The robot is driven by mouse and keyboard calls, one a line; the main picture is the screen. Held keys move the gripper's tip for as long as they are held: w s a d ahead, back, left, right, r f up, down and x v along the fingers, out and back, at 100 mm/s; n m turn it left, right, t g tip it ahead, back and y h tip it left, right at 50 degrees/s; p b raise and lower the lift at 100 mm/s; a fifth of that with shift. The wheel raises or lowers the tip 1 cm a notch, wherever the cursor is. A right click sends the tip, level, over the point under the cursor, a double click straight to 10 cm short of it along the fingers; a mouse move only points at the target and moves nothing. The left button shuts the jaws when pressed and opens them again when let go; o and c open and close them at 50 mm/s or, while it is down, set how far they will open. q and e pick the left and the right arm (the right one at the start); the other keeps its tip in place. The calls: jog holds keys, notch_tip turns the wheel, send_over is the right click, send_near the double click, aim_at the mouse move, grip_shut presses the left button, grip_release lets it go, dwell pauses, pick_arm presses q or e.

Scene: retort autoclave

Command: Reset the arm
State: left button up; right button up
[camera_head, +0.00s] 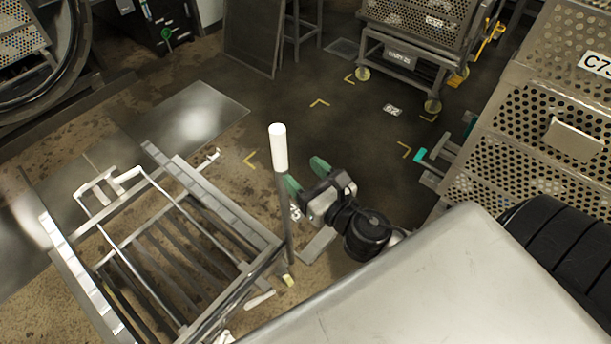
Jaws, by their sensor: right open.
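My right gripper (305,175) has two green-padded fingers spread apart, with nothing visible between them. Its black wrist and arm come in from the lower right, past the pale metal surface in the foreground. The fingers are close to an upright grey post with a white grip (279,148) at its top. One finger lies partly behind the post, and I cannot tell whether they touch. My left gripper is not in view.
A low metal cart frame with rails (185,245) stands at the lower left. A perforated basket labelled C7 (540,130) stands at the right. Another cart (405,55) stands at the back. Yellow corner marks lie on the dark floor (330,120), which is mostly clear.

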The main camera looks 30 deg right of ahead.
dwell(0.5)
jog(key=d+f+m+g+h, duration=0.3)
jog(key=f+m, duration=0.4)
jog(key=f, duration=0.7)
jog(key=s+d+f+m+g, duration=0.1)
jog(key=s+f+m+g, duration=0.2)
jog(key=f, duration=0.5)
jog(key=s+d+f+m+g, duration=0.2)
jog(key=s+f+m, duration=0.1)
jog(key=f+m, duration=0.35)
jog(key=s+d+f+m+g, duration=0.1)
jog(key=s+f+m+g, duration=0.2)
jog(key=f, duration=0.6)
jog(key=s+a+f+m+g, duration=0.2)
jog(key=s+f+m, duration=0.5)
jog(key=s, duration=0.5)
jog(key=s+a+f+m+g, duration=0.2)
jog(key=s+f+m, duration=0.5)
jog(key=s, duration=0.5)
jog(key=shift+a+f+m+g, duration=0.2)
jog(key=shift+a+m+g, duration=0.2)
jog(key=shift+m+g, duration=0.55)
jog(key=shift+c, duration=0.4)
